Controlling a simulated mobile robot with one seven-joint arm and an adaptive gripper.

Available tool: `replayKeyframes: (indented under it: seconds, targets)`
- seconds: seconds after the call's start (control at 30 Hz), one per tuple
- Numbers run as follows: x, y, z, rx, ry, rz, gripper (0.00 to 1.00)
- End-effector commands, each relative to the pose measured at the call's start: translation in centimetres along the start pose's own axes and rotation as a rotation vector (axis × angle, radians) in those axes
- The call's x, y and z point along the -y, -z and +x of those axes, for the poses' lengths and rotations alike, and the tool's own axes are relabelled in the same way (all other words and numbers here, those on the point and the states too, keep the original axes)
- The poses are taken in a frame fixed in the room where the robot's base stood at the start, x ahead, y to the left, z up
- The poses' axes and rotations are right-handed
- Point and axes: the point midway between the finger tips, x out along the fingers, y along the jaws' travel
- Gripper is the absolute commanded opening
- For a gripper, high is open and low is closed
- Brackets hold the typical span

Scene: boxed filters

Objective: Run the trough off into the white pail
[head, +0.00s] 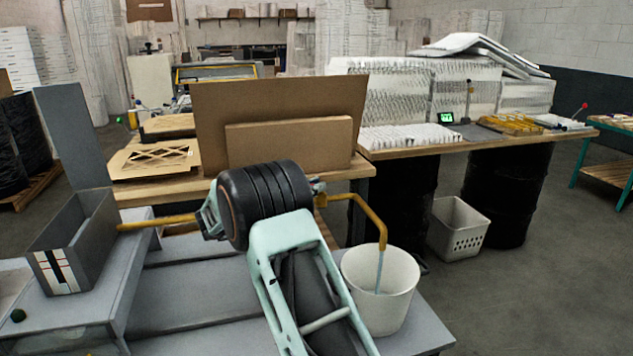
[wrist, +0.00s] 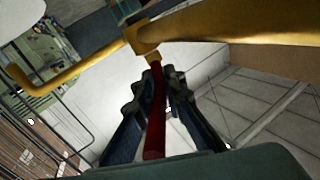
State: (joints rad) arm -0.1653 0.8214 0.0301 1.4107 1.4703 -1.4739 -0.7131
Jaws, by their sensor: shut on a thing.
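The grey trough (head: 88,248) stands at the left, with a striped white, black and red marking on its near end. I cannot make out the level inside. A yellow pipe (head: 157,222) leaves the trough and passes behind my arm. Its spout (head: 380,225) bends down over the white pail (head: 372,318), and a thin pale stream (head: 379,270) falls into it. In the wrist view, my gripper (wrist: 153,84) is shut on the red lever (wrist: 155,125) of the valve on the yellow pipe (wrist: 230,24). In the head view my arm hides the lever and fingers.
A brown board (head: 212,110) and a cardboard box (head: 290,146) stand on a wooden bench behind the pipe. A perforated white bin (head: 458,229) sits on the floor beside black drums (head: 505,195). Open floor lies at the right.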

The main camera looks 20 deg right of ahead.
Motion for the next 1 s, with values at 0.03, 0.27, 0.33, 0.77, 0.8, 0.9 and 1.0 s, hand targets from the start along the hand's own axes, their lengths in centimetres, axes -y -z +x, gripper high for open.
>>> replayKeyframes:
  seconds: [0.03,0.27,0.33,0.77,0.8,0.9,1.0]
  targets:
    - [0.69,0.22,-0.38,0.0,0.008,0.007,0.0]
    - [0.72,0.2,-0.36,-0.005,-0.012,0.008,0.0]
    - [0.72,0.21,-0.35,-0.005,-0.013,0.008,0.0]
    - [0.6,0.28,-0.24,-0.006,-0.017,0.009,0.27]
    - [0.54,0.26,-0.22,-0.006,-0.018,0.008,0.27]
    - [0.42,0.21,-0.15,-0.007,-0.021,0.006,0.27]
    - [0.34,0.17,-0.12,-0.007,-0.023,0.005,0.27]
